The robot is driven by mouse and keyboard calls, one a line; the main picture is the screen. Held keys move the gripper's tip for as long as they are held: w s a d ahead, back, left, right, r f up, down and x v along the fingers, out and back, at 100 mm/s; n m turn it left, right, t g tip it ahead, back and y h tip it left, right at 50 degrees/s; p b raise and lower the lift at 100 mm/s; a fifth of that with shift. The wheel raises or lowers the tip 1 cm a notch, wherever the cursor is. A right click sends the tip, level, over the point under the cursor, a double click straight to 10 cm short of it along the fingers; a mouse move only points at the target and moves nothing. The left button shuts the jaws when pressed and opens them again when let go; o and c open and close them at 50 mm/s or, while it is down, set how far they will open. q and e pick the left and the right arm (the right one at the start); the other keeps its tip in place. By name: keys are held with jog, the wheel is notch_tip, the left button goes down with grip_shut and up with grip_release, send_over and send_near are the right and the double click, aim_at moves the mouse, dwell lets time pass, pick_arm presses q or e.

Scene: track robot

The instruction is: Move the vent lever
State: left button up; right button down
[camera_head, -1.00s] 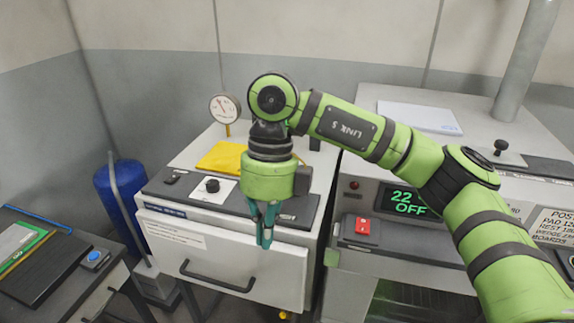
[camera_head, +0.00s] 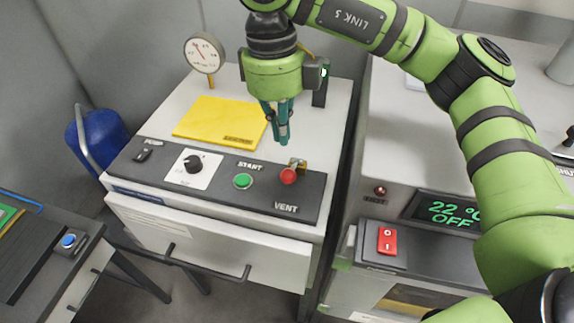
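The vent lever (camera_head: 289,176) has a red ball knob and a brass-coloured bracket. It sits at the right of the dark control panel (camera_head: 225,196), above the printed word VENT. My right gripper (camera_head: 280,141) points down above and slightly left of the lever, apart from it in the picture. Its teal fingers overlap closely from this angle, so I cannot tell whether they are open or shut. Nothing shows between them. My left gripper is not in view.
A green START button (camera_head: 243,181) and a black rotary knob (camera_head: 193,163) are left of the lever. A second machine with a red switch (camera_head: 387,240) stands at the right.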

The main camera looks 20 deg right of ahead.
aim_at(286, 173)
jog(key=shift+f+b, duration=0.35)
jog(key=shift+f, duration=0.15)
jog(key=f+b, duration=0.1)
jog(key=f, duration=0.1)
jog(key=f+b, duration=0.1)
jog(key=f, duration=0.2)
jog(key=shift+s+d+b, duration=0.1)
jog(key=shift+s+b, duration=0.1)
jog(key=shift+b, duration=0.2)
jog(key=shift+d+f, duration=0.1)
jog(key=shift+f, duration=0.45)
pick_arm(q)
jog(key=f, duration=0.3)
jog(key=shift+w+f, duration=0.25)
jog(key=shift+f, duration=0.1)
